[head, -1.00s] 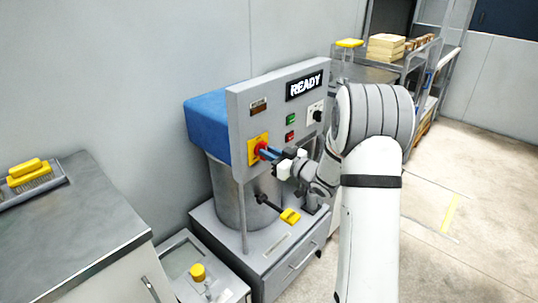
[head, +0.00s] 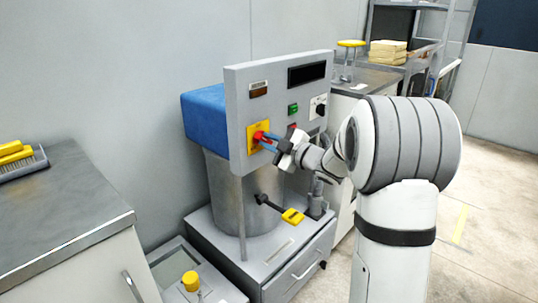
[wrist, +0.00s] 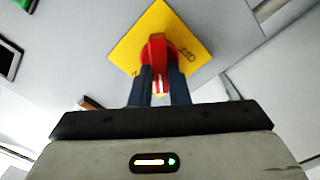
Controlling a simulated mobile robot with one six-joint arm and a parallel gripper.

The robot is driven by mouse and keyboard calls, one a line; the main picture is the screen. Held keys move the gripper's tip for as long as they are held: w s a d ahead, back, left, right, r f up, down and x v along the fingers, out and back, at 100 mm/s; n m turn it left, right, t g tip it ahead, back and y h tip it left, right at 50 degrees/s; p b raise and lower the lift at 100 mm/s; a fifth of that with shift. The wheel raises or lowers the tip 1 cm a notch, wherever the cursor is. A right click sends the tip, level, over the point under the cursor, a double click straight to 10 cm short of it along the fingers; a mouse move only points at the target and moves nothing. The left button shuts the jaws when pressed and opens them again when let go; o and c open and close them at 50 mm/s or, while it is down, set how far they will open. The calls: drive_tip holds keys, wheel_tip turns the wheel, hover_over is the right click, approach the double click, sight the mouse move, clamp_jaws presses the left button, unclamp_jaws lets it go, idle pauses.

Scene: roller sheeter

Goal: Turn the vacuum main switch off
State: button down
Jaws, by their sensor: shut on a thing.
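The vacuum main switch is a red rotary handle (head: 259,135) on a yellow plate (head: 251,149), on the left part of the grey front panel (head: 237,105). My gripper (head: 267,140) reaches it from the right, with its blue fingers at the handle. In the wrist view, the red handle (wrist: 157,45) sits between the two dark fingers of my gripper (wrist: 158,80), which is shut on it. The yellow plate (wrist: 125,48) shows behind, with "OFF" lettering to the right of the handle. The fingers hide part of the handle. The panel display (head: 307,73) is dark.
A green button (head: 293,109) and a black selector knob (head: 320,110) sit to the right on the panel. A yellow-handled lever (head: 292,216) sticks out below. A metal-topped cabinet (head: 60,210) stands at left. A bench with cheese-coloured blocks (head: 388,52) stands behind.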

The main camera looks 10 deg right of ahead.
drive_tip(key=n+b, duration=0.2)
drive_tip(key=b, duration=0.1)
drive_tip(key=n+b, duration=0.2)
drive_tip(key=n, duration=0.1)
drive_tip(key=n+b, duration=0.2)
drive_tip(key=b, duration=0.1)
drive_tip(key=shift+s+a+f+n+b, duration=0.1)
drive_tip(key=shift+a+f+n+b, duration=0.05)
drive_tip(key=shift+f+n+b, duration=0.2)
drive_tip(key=shift+n, duration=0.25)
drive_tip(key=c, duration=1.4)
unclamp_jaws()
drive_tip(key=shift+r, duration=0.1)
drive_tip(key=p+v, duration=0.1)
drive_tip(key=v, duration=0.7)
drive_tip(key=shift+p, duration=0.35)
